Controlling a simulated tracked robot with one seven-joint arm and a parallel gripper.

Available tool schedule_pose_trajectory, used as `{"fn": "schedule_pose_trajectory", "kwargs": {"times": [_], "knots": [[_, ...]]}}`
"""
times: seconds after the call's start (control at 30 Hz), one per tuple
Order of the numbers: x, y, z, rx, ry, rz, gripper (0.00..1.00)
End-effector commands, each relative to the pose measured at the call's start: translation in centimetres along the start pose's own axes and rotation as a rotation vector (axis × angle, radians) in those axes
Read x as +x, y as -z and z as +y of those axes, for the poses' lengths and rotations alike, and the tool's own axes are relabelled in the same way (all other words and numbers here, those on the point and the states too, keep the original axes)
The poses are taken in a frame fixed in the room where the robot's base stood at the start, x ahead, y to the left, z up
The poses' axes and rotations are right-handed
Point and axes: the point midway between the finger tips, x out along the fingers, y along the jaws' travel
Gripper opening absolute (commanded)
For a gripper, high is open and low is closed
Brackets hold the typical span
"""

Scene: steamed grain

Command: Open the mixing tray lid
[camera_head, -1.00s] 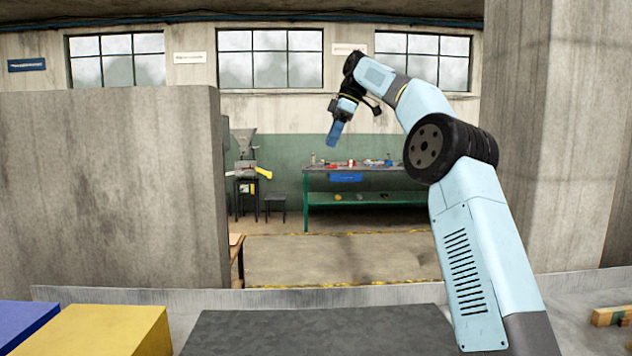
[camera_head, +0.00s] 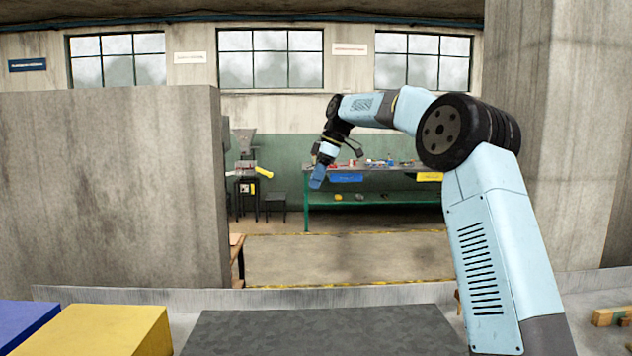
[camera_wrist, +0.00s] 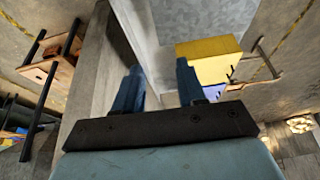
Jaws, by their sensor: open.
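No thing in view can be named as the mixing tray lid with certainty. A dark grey surface (camera_wrist: 200,18) at the top of the wrist view may be the same panel. My gripper (camera_head: 318,178) hangs in the air, pointing down, above and beyond the panel in the picture. In the wrist view my gripper (camera_wrist: 158,75) has its two blue fingers apart with nothing between them.
A yellow block (camera_head: 105,330) and a blue block (camera_head: 22,322) stand at lower left. A concrete wall (camera_head: 110,185) is on the left and a pillar (camera_head: 545,130) on the right. A green workbench (camera_head: 375,200) is far back. Wooden pieces (camera_head: 610,315) lie at lower right.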

Motion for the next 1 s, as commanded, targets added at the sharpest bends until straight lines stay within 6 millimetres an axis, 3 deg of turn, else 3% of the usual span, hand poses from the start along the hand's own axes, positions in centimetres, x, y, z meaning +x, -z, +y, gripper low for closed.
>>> {"fn": "schedule_pose_trajectory", "kwargs": {"times": [0.4, 0.8, 1.0], "knots": [[0.62, -0.03, -0.01, 0.000, 0.000, 0.000, 0.39], [0.60, -0.07, 0.01, 0.001, 0.000, 0.000, 0.01], [0.60, -0.07, 0.01, 0.001, 0.000, 0.000, 0.00]]}}
